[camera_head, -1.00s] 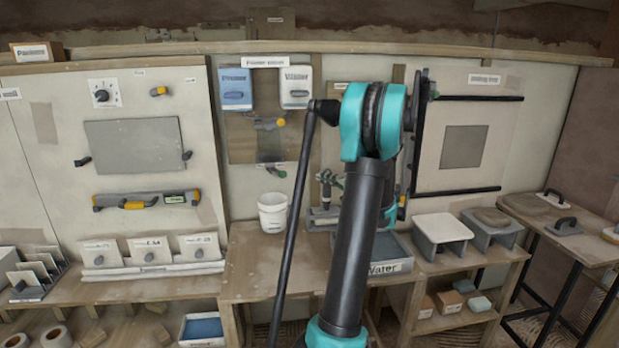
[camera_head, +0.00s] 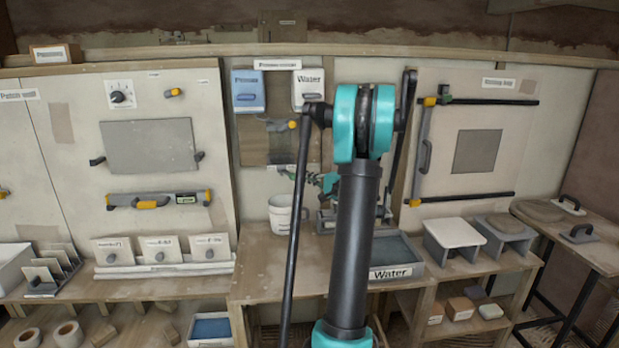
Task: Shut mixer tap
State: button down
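A board under the mixer sign (camera_head: 277,64) carries a lever with a yellow tip (camera_head: 292,124), which may be the mixer tap. It is partly hidden behind my arm's black rod, so its exact position cannot be told. A grey, hopper-like shape (camera_head: 283,150) is below it. A white bucket (camera_head: 281,215) stands on the bench underneath. A small dark and teal part, seemingly my gripper (camera_head: 313,178), shows left of my arm, above and right of the bucket. It appears apart from the lever. Its fingers are too small to make out.
A blue container (camera_head: 248,91) and a white Water container (camera_head: 308,87) hang above the board. A grey Water tray (camera_head: 405,262) and a white-topped stand (camera_head: 455,233) are on the bench at right. A left panel (camera_head: 75,130) holds a dial and tools.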

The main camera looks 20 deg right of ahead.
aim_at(295, 178)
jog(key=shift+s+a+h, duration=0.1)
jog(key=shift+a+h, duration=0.05)
jog(key=shift+h, duration=0.15)
jog(key=shift+s+a+m+t, duration=0.1)
jog(key=shift+a+m+t, duration=0.1)
jog(key=shift+m+t, duration=0.15)
jog(key=shift+a+h, duration=0.1)
jog(key=shift+h, duration=0.3)
jog(key=shift+s+a+m+t+h, duration=0.3)
jog(key=shift+a+m+h, duration=0.35)
jog(key=shift+a+h, duration=0.15)
jog(key=shift+s+a+m+t+h, duration=0.25)
jog(key=shift+a+m+h, duration=0.4)
jog(key=shift+h, duration=0.15)
jog(key=w+a, duration=0.1)
jog(key=a, duration=0.7)
jog(key=shift+w+a, duration=0.2)
jog(key=shift+w, duration=0.05)
jog(key=shift+w+a, duration=0.1)
jog(key=shift+a, duration=0.1)
